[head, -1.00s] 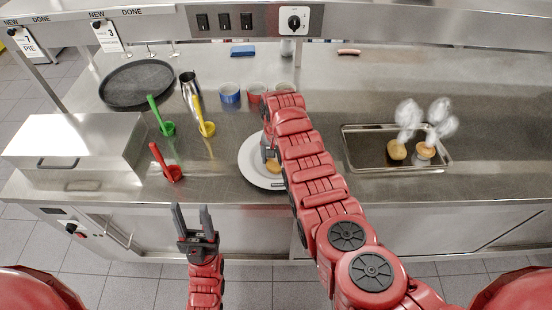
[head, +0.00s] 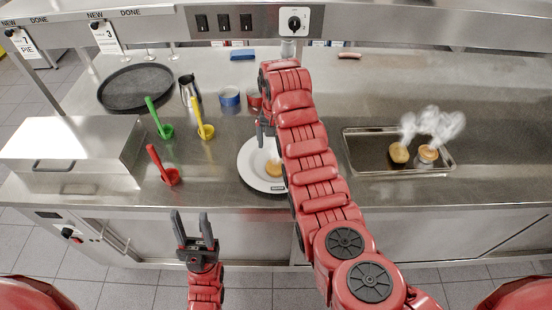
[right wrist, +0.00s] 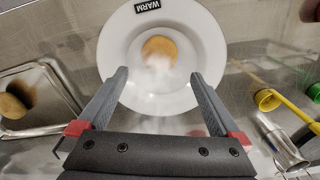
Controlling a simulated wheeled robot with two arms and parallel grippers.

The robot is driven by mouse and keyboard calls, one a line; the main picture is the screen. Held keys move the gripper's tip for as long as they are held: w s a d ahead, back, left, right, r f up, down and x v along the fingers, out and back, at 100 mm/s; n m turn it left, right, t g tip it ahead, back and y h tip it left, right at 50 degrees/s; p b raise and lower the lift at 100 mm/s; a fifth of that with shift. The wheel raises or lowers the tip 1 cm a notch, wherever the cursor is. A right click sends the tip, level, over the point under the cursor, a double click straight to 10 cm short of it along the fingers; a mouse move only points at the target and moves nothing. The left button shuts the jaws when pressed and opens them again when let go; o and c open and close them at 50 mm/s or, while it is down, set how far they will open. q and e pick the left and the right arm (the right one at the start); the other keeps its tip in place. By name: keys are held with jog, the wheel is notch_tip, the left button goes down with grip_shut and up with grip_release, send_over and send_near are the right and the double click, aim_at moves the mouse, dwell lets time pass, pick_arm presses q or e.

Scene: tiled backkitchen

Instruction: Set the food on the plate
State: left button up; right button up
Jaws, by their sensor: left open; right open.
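A round golden-brown piece of food (head: 273,168) lies on the white plate (head: 250,177); it also shows steaming on the plate in the right wrist view (right wrist: 159,49). My right gripper (head: 264,128) is open and empty above the plate's far side, apart from the food. Its fingers also show open in the right wrist view (right wrist: 158,85). Two more steaming pieces, a left one (head: 398,153) and a right one (head: 428,153), sit in the metal tray (head: 372,168) at right. My left gripper (head: 191,222) is open and empty in front of the counter.
Red (head: 166,170), green (head: 160,122) and yellow (head: 203,122) ladle-like tools stand left of the plate. A steel box (head: 75,145), a dark round tray (head: 136,86), a metal jug (head: 188,90) and cups (head: 229,97) are around them. An overhead shelf spans the back.

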jog(key=shift+s+r+p, duration=0.1)
jog(key=shift+r+p, duration=0.4)
jog(key=shift+r, duration=1.1)
